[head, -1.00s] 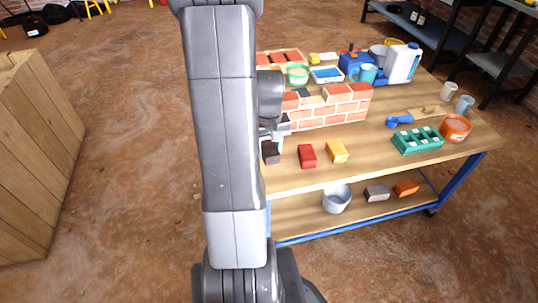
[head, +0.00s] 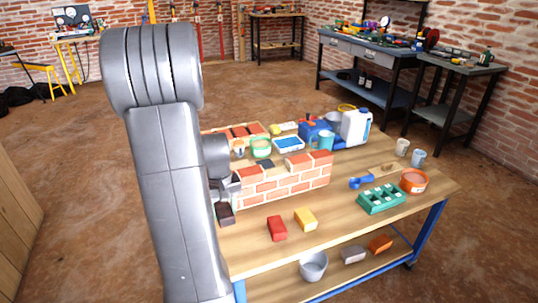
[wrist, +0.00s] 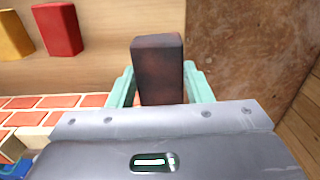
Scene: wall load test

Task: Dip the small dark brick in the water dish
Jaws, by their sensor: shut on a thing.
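The small dark brick (head: 225,213) is at the left end of the workbench in the head view. In the wrist view the dark brick (wrist: 158,62) stands out lengthwise between the two teal fingers of my gripper (wrist: 158,88). My gripper is shut on it. In the head view my gripper (head: 224,193) is partly hidden by my arm. I cannot tell whether the brick touches the bench. A white-rimmed dish with blue inside (head: 289,144), seemingly the water dish, stands behind the low brick wall (head: 285,181), right of a green tub (head: 261,147).
A red brick (head: 277,228) and a yellow brick (head: 306,219) lie at the bench front. A white jug (head: 356,127) and blue items crowd the back. The wall stands between brick and dish.

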